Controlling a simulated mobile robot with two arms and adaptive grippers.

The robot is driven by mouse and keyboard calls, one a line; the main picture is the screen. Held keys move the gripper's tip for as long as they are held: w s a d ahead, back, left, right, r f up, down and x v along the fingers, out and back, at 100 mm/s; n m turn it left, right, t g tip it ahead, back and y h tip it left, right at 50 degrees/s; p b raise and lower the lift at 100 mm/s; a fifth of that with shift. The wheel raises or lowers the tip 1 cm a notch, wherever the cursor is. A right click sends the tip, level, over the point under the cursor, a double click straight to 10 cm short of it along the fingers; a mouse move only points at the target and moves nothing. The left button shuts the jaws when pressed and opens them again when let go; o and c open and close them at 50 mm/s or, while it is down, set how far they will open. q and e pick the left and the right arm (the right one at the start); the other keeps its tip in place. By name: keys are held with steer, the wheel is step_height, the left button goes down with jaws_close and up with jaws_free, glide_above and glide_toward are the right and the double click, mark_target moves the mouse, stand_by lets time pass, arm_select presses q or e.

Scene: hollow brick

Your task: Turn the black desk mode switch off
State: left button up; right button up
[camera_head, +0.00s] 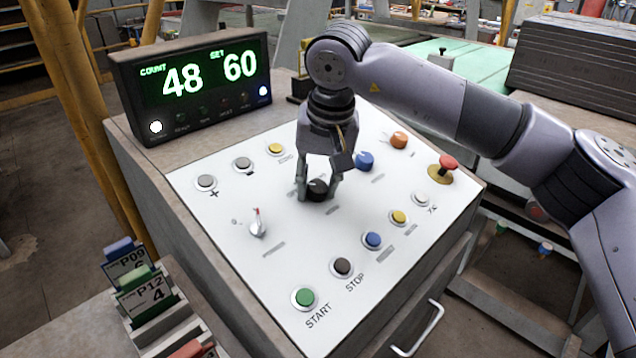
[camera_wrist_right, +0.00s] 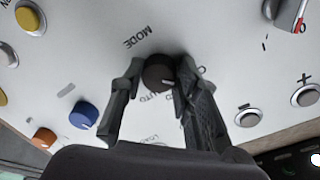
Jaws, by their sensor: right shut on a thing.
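The black mode switch (camera_head: 318,190) is a round knob near the middle of the white sloped panel (camera_head: 215,215). In the right wrist view, the right gripper (camera_wrist_right: 158,85) has one finger on each side of the knob. My left gripper is in neither view.
A display (camera_head: 195,85) reading 48 and 60 stands at the panel's back left. A green START button (camera_head: 304,297) is at the front.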

steer(key=shift+n, duration=0.6)
steer(key=o, duration=1.2)
steer(key=shift+c, duration=0.2)
steer(key=v, duration=1.2)
steer(key=shift+s, duration=0.1)
